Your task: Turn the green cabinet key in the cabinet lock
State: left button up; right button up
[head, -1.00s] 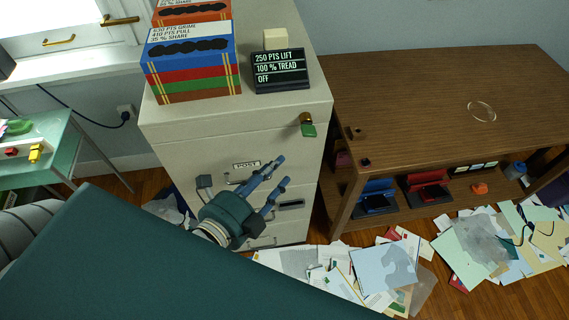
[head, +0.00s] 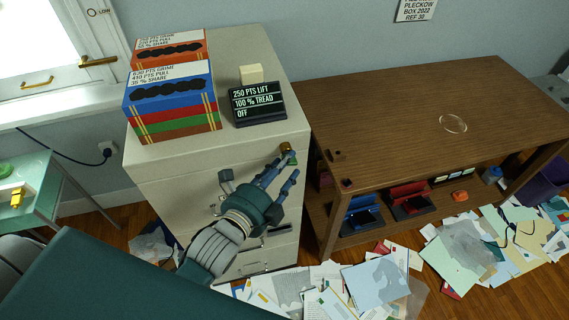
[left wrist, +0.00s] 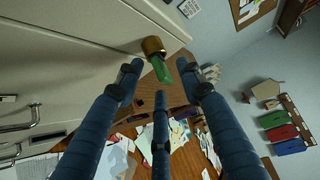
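The green cabinet key (left wrist: 162,71) sits in the brass cabinet lock (left wrist: 152,46) in the left wrist view. In the head view the lock (head: 286,147) is at the cabinet's upper right front, with the key (head: 292,160) partly hidden behind my fingers. My left gripper (head: 286,170) is close in front of the key. In the left wrist view its blue fingers (left wrist: 159,68) are spread, with the key appearing between the tips. I see no finger closed on the key. My right gripper is not in view.
The beige cabinet (head: 170,165) carries boxes (head: 170,100) and a black sign (head: 258,104) on top. A wooden desk (head: 400,125) stands right of it. Papers (head: 375,285) litter the floor. A glass side table (head: 40,185) stands at the left.

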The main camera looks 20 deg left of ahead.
pick_arm(q)
jog(key=shift+w, duration=0.15)
jog(key=shift+c, duration=0.5)
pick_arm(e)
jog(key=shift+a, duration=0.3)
pick_arm(q)
grip_shut()
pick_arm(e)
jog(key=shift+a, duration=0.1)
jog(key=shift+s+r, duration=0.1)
pick_arm(q)
jog(key=m+g+y+p, duration=0.1)
jog(key=p, duration=0.4)
jog(key=m+g+y+p, duration=0.1)
jog(key=m+g+p, duration=0.1)
jog(key=p, duration=0.3)
jog(key=shift+d+r+g+y+p, duration=0.1)
jog(key=shift+r+g+y+p, duration=0.2)
jog(key=shift+r+p, duration=0.1)
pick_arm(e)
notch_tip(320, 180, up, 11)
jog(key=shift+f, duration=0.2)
pick_arm(q)
jog(key=shift+r, duration=0.1)
